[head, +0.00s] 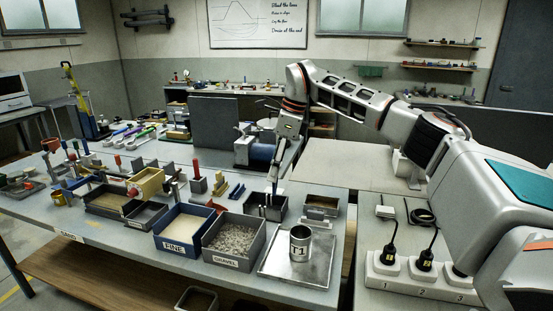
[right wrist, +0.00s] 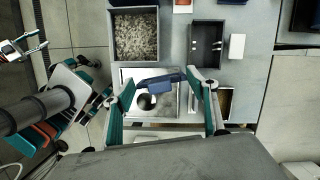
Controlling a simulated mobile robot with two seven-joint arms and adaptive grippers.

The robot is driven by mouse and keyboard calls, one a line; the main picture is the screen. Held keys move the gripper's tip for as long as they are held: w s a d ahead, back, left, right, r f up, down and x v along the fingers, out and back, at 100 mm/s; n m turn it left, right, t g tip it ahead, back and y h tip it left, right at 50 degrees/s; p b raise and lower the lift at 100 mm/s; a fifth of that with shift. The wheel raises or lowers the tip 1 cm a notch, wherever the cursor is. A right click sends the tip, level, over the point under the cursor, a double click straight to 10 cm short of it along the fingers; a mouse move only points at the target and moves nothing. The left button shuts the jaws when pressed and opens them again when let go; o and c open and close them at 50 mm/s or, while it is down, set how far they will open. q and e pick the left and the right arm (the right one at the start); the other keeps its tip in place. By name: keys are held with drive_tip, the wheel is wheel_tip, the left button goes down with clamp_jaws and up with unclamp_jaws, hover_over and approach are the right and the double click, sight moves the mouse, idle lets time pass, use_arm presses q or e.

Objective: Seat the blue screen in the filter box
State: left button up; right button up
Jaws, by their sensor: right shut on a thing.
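My right gripper (head: 273,190) reaches down from the right arm over the bench, above the dark open box. In the right wrist view my right gripper (right wrist: 160,88) is shut on the blue screen (right wrist: 160,80), a dark blue piece spanning between its fingers. The screen is hard to make out in the head view. A dark open box (head: 265,205) stands behind the gravel box and also shows in the right wrist view (right wrist: 207,43). A smaller box (head: 320,207) stands right of it. I cannot tell which is the filter box. My left gripper (right wrist: 34,43) is open and empty, away from the bench.
The gravel box (head: 234,238), the box marked FINE (head: 183,232) and a metal tray (head: 305,268) with a can marked T1 (head: 299,244) stand at the bench front. A power strip (head: 421,277) lies right. Tools crowd the bench's left; a blue cylinder (head: 262,153) stands behind.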

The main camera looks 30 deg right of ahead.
drive_tip(key=s+a+f+n+g+h, duration=0.1)
drive_tip(key=s+a+f+n+g, duration=0.1)
drive_tip(key=s+a+f+n, duration=0.5)
drive_tip(key=s+a+f+n+g+h, duration=0.1)
drive_tip(key=s+a+f+n+g, duration=0.2)
drive_tip(key=n, duration=1.5)
drive_tip(key=s+a+f, duration=0.2)
drive_tip(key=s+a, duration=0.1)
drive_tip(key=s, duration=0.2)
drive_tip(key=s+a+f, duration=0.2)
drive_tip(key=s+a, duration=0.2)
drive_tip(key=s, duration=0.1)
drive_tip(key=shift+a+f+n, duration=0.15)
drive_tip(key=shift+f+n, duration=0.1)
drive_tip(key=shift+n, duration=0.05)
